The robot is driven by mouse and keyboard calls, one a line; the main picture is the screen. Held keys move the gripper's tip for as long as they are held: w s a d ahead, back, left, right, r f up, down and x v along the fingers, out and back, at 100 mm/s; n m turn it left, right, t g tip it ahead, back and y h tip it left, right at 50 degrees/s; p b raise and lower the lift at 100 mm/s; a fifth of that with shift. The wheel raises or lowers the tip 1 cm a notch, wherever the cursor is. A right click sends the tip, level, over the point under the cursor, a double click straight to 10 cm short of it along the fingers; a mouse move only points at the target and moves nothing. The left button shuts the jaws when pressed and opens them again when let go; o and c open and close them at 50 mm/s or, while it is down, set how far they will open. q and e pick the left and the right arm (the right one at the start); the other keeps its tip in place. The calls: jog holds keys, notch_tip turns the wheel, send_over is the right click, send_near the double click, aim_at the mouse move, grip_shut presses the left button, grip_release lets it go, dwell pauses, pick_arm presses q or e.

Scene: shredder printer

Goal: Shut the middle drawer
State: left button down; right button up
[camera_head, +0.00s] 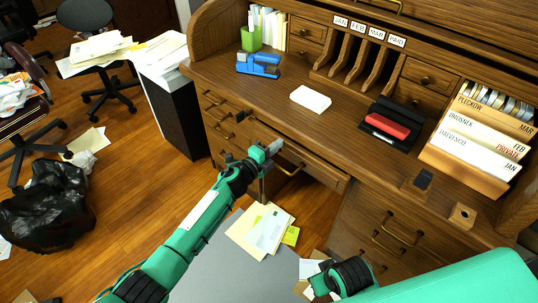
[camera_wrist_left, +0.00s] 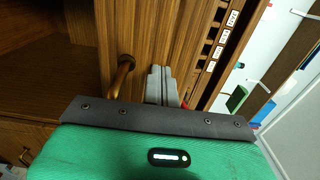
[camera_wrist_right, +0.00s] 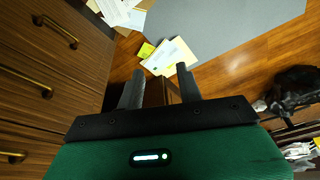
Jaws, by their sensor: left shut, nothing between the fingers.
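The middle drawer (camera_head: 325,173) is the wide wooden one under the desktop's centre, with a curved brass handle (camera_head: 291,170). How far it stands out from the desk is hard to tell. My left gripper (camera_head: 272,147) is shut and empty at the left part of the drawer front. In the left wrist view, its closed fingers (camera_wrist_left: 160,84) point at the wood beside the brass handle (camera_wrist_left: 123,75), apart from the handle. Their contact with the wood is unclear. My right gripper (camera_wrist_right: 161,92) is open and empty, low above the floor in front of the desk.
Side drawers with brass handles (camera_head: 402,235) stand right of the knee space, and more (camera_head: 215,105) stand left. The desktop holds a blue stapler (camera_head: 258,65), a white block (camera_head: 310,98) and a card file (camera_head: 470,140). Papers (camera_head: 262,230) lie on the floor below.

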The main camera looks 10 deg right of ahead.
pick_arm(q)
jog(key=shift+w+d, duration=0.2)
pick_arm(e)
jog(key=shift+r, duration=0.35)
